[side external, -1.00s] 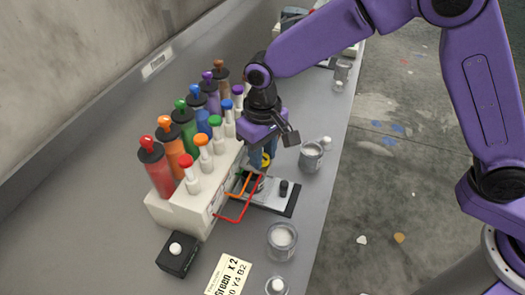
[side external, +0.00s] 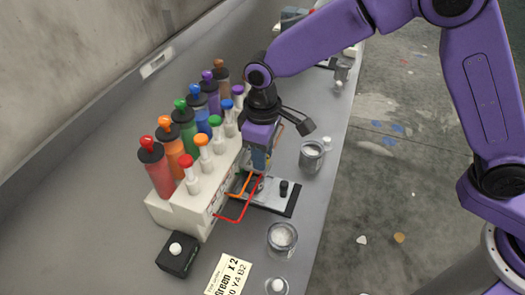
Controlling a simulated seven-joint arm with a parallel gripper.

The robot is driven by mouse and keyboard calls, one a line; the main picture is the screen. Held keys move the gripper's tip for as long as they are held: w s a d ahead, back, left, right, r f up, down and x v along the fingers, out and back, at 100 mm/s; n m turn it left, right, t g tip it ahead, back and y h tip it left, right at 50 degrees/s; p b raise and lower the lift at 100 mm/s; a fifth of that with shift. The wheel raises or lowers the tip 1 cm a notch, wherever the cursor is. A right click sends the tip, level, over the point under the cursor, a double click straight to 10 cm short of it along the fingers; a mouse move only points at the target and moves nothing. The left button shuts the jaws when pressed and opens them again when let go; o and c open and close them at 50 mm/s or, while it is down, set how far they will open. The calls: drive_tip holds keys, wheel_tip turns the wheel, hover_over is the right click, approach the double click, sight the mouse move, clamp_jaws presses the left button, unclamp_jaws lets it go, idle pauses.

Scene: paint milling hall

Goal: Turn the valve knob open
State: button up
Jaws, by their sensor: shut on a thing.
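A white dispenser block (side external: 195,215) carries a row of coloured bottles and white plungers with coloured caps. My gripper (side external: 260,166) points down at the block's front right side, behind the bent tubes. It is shut on the valve knob, which is mostly hidden by the fingers; only a little yellow shows beside them. How far the knob is turned cannot be seen. A red tube (side external: 235,221) and an orange tube (side external: 235,195) bend out from the block just in front of my gripper.
A grey and black plate with a black post (side external: 284,188) lies beneath. Glass cups (side external: 311,157) (side external: 282,238) stand to the right and front. A black box with a white button (side external: 178,255) and a label card (side external: 229,276) are at front left.

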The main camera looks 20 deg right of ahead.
drive_tip(key=shift+r, duration=0.1)
drive_tip(key=o, duration=1.1)
drive_tip(key=shift+c, duration=0.2)
wheel_tip(320, 180, up, 17)
drive_tip(key=shift+r, duration=0.2)
drive_tip(key=shift+d, duration=0.15)
drive_tip(key=s+d+f+n, duration=0.1)
drive_tip(key=s+d+f, duration=0.2)
drive_tip(key=s+d, duration=0.5)
drive_tip(key=s+d+f+n, duration=0.1)
drive_tip(key=s+d+f, duration=0.2)
drive_tip(key=s+d, duration=0.5)
drive_tip(key=s+d+f+n, duration=0.1)
drive_tip(key=s+d+f, duration=0.2)
drive_tip(key=s+d, duration=0.6)
drive_tip(key=d, duration=0.3)
drive_tip(key=shift+d+f, duration=0.3)
